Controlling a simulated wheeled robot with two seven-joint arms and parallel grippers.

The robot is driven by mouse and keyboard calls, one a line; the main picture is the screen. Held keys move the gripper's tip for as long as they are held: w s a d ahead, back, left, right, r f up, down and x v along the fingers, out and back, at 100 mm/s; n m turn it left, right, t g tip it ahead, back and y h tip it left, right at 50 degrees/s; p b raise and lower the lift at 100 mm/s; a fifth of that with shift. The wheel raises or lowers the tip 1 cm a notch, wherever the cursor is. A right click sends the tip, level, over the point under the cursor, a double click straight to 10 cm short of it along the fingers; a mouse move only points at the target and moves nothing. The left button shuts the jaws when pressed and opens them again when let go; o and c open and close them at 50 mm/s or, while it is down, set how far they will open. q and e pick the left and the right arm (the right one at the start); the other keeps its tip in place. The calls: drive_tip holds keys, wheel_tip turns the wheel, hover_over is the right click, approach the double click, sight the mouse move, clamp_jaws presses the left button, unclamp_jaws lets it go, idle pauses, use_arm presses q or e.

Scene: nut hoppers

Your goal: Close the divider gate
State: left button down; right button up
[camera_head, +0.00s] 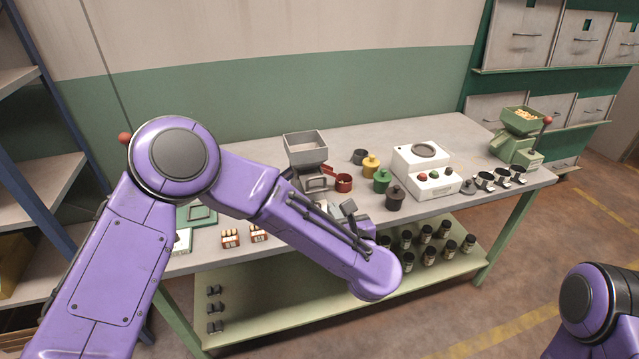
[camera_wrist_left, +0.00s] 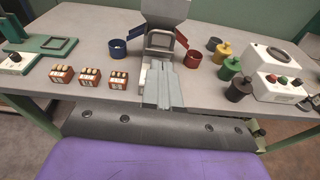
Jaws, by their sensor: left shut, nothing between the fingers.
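A grey hopper (camera_head: 306,148) stands on the workbench; it also shows at the top of the left wrist view (camera_wrist_left: 166,12). Under it is a light rectangular loop-shaped part (camera_wrist_left: 160,41), which may be the divider gate; I cannot tell its setting. A red chute (camera_wrist_left: 181,38) leads to a red cup (camera_wrist_left: 194,59), and a blue chute (camera_wrist_left: 137,33) leads to a blue cup (camera_wrist_left: 118,49). My left gripper (camera_wrist_left: 161,68) is shut and empty, its fingertips just in front of the hopper base. In the head view, my left arm partly hides it. My right gripper is out of view.
Yellow (camera_head: 371,167), green (camera_head: 381,181) and dark (camera_head: 395,198) lidded pots stand right of the hopper. Beyond is a white box with buttons (camera_head: 421,171). A green hopper (camera_head: 518,122) is at the far right. Small brown boxes (camera_wrist_left: 89,77) sit left.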

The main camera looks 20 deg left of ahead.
use_arm(q)
drive_tip(key=p, duration=0.6)
approach(314, 187)
drive_tip(key=w+a+r, duration=0.3)
drive_tip(key=w, duration=0.1)
drive_tip(key=shift+w+d+f, duration=0.1)
drive_tip(key=shift+w+f, duration=0.05)
drive_tip(key=shift+b, duration=0.3)
drive_tip(key=b+x, duration=0.4)
drive_tip(key=shift+w+b, duration=0.2)
drive_tip(key=shift+b, duration=0.1)
drive_tip(key=shift+a+r, duration=0.25)
drive_tip(key=shift+r, duration=0.15)
drive_tip(key=shift+w+r, duration=0.1)
drive_tip(key=shift+r, duration=0.15)
